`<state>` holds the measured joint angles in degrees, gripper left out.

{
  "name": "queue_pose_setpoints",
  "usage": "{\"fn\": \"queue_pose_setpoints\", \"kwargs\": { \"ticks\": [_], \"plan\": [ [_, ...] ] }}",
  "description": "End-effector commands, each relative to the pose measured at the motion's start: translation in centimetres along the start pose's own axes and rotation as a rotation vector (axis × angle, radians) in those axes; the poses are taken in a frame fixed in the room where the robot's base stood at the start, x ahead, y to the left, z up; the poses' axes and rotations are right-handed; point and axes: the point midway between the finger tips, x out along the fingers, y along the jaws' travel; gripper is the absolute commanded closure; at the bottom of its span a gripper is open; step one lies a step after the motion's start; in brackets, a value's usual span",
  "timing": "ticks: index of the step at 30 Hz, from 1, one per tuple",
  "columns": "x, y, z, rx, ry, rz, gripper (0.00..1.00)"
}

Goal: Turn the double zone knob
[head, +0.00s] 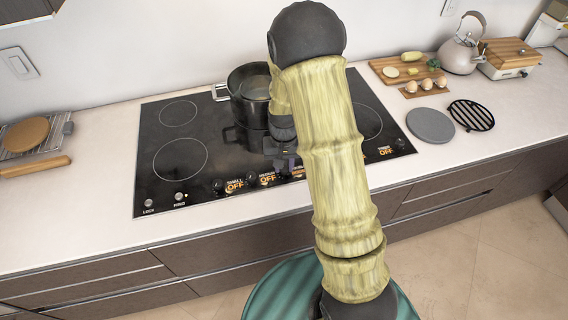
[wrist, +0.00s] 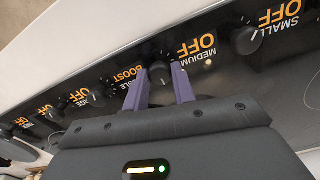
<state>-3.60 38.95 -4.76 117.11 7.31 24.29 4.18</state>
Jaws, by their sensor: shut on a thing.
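My gripper (wrist: 159,76) is shut on the double zone knob (wrist: 160,72), a dark round knob on the cooktop's front strip. Its two purple fingers stand on either side of the knob. The orange label (wrist: 128,78) beside the knob reads BOOST, with the end of DOUBLE showing. In the head view my gripper (head: 286,160) is low over the front of the black cooktop (head: 180,140), and my arm hides much of it and the held knob. The neighbouring medium knob (wrist: 248,40) and its label (wrist: 196,48) reading OFF are clear of the fingers.
More knobs line the strip on both sides; the visible small and medium labels read OFF. A dark pot (head: 246,92) stands on the cooktop just behind my gripper. A cutting board (head: 400,68), a grey disc (head: 430,125) and a kettle (head: 461,52) are at the right.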

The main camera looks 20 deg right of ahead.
Motion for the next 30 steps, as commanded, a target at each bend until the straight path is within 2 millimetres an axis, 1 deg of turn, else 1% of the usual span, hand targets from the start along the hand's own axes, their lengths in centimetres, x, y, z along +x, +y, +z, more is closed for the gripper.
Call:
{"fn": "queue_pose_setpoints", "kwargs": {
  "ticks": [1, 7, 20, 21, 23, 24, 30],
  "plan": [
    [-0.21, 0.0, -0.25, 0.021, 0.008, 0.0, 0.97],
    [-0.19, -0.02, -0.26, 0.076, 0.008, -0.001, 0.97],
    [-0.19, 0.01, -0.28, 0.088, 0.009, -0.001, 0.97],
    [-0.19, 0.01, -0.28, 0.088, 0.009, -0.001, 0.68],
    [-0.18, 0.02, -0.25, 0.088, 0.008, -0.001, 0.56],
    [-0.16, 0.02, -0.22, 0.087, 0.007, -0.001, 0.52],
    [-0.08, 0.01, -0.12, 0.086, 0.004, 0.0, 0.52]
  ]
}}
